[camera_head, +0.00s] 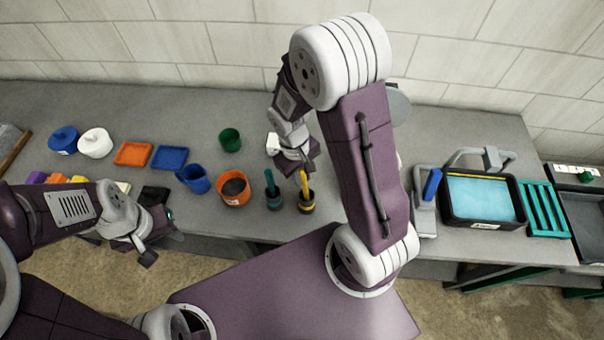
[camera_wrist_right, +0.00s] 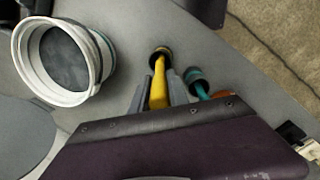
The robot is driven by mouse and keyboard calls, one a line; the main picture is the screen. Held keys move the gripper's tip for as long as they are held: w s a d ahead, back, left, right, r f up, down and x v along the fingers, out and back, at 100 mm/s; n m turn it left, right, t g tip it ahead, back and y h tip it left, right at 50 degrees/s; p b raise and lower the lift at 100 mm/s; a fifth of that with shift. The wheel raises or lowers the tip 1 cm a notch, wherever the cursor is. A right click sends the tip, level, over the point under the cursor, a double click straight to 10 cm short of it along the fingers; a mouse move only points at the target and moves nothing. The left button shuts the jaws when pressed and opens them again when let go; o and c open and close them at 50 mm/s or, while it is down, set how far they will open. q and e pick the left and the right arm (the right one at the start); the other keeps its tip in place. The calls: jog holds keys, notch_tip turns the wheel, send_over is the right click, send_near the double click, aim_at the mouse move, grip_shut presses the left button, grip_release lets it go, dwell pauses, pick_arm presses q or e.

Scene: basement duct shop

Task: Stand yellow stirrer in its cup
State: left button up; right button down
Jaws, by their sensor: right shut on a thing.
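The yellow stirrer (camera_head: 304,184) is upright, its lower end at the mouth of a small dark cup with a yellow band (camera_head: 306,206). My right gripper (camera_head: 302,170) is shut on the upper part of the stirrer, above the cup. In the right wrist view the yellow stirrer (camera_wrist_right: 158,92) lies between the fingers and its far end meets the dark cup opening (camera_wrist_right: 161,52). How deep it sits inside is hidden. My left gripper (camera_head: 165,246) looks open and empty, low at the left by the bench's front edge.
A teal stirrer (camera_head: 269,180) stands in a matching cup (camera_head: 273,200) just left. An orange cup (camera_head: 233,190), blue pitcher (camera_head: 194,179) and green cup (camera_head: 230,139) stand farther left. A black tub with blue contents (camera_head: 452,218) and a green rack (camera_head: 545,211) are right.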

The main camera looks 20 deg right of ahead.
jog(key=shift+w+a+f, duration=0.1)
jog(key=shift+f, duration=0.3)
jog(key=c, duration=1.2)
grip_release()
jog(key=r, duration=0.6)
jog(key=a+r+b, duration=0.1)
jog(key=r, duration=0.2)
jog(key=shift+w, duration=0.2)
jog(key=shift+d, duration=0.1)
